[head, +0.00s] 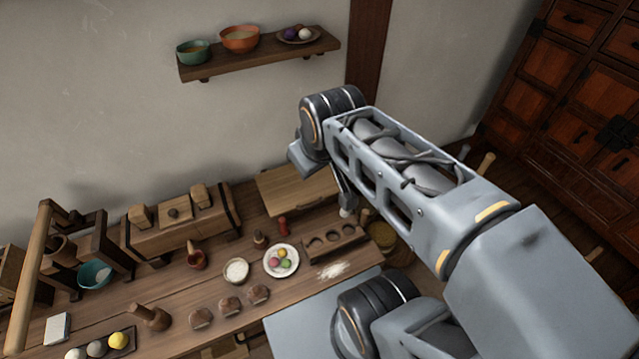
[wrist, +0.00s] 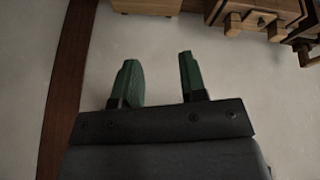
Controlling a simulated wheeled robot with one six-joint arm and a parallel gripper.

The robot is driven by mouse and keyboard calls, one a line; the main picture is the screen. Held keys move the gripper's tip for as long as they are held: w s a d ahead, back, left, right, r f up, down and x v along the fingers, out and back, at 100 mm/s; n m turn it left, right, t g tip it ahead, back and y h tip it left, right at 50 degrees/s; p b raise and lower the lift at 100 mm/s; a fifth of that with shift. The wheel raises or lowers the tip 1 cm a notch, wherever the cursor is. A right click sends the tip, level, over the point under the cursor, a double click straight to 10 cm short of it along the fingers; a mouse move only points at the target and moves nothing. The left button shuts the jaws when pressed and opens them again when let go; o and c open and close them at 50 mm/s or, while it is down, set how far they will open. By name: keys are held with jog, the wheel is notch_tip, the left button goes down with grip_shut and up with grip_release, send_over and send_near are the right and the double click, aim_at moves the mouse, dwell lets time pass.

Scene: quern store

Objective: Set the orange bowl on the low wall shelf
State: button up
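The orange bowl (head: 240,40) stands upright on the low wall shelf (head: 262,57), in the middle. A green bowl (head: 193,53) stands to its left and a plate with small balls (head: 299,36) to its right. My gripper (wrist: 159,76) is open in the wrist view, its two green fingers apart with only pale wall showing between them. In the head view my arm hides most of the gripper, which is below and to the right of the shelf, apart from the bowl.
A dark post (head: 368,45) stands right of the shelf. A wooden cabinet (head: 575,95) stands far right.

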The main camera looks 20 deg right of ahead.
jog(key=s+f+m, duration=0.3)
jog(key=shift+s+a+f, duration=0.15)
jog(key=shift+f, duration=0.15)
jog(key=shift+f, duration=0.1)
dwell(1.1)
